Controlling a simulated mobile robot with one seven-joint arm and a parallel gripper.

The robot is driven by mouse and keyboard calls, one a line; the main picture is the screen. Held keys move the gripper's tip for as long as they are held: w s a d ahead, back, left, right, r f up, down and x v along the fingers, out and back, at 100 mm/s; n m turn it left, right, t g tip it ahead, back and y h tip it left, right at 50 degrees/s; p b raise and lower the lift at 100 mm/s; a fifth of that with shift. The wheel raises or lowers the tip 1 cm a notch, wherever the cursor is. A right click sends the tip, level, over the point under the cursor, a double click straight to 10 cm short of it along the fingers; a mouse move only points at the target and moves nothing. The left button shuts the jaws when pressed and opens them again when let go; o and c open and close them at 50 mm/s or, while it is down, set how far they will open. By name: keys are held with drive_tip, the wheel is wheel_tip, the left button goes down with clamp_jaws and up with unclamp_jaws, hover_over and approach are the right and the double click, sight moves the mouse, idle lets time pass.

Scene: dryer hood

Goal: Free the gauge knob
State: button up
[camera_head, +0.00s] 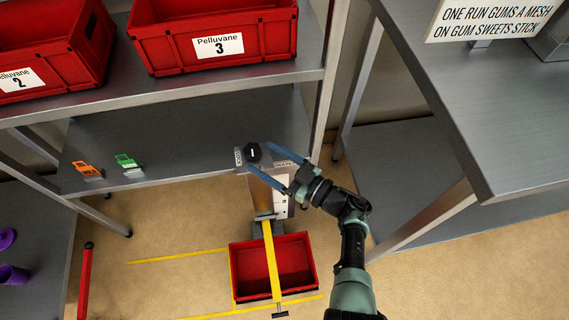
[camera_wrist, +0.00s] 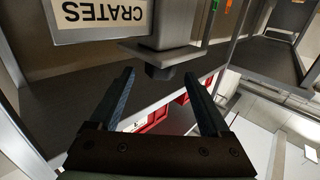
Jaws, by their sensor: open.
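The gauge knob (camera_head: 252,152) is a small black knob with a white mark, on the head of a grey post below the shelf. Small labels stand on both sides of it. My gripper (camera_head: 261,157) is open, with its two blue fingers reaching from the right towards the knob. In the wrist view the dark knob (camera_wrist: 160,72) sits between the fingertips, under a grey housing (camera_wrist: 165,38). Gaps show on both sides of it, and I see no contact. I cannot tell how deep the knob lies between the fingers.
A red crate (camera_head: 303,262) stands on the floor below, with a yellow bar (camera_head: 271,262) over it. Shelving is at left, with orange (camera_head: 87,170) and green (camera_head: 127,161) clips; a grey table (camera_head: 480,110) is at right.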

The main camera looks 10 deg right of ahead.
drive_tip(key=shift+v, duration=2.75)
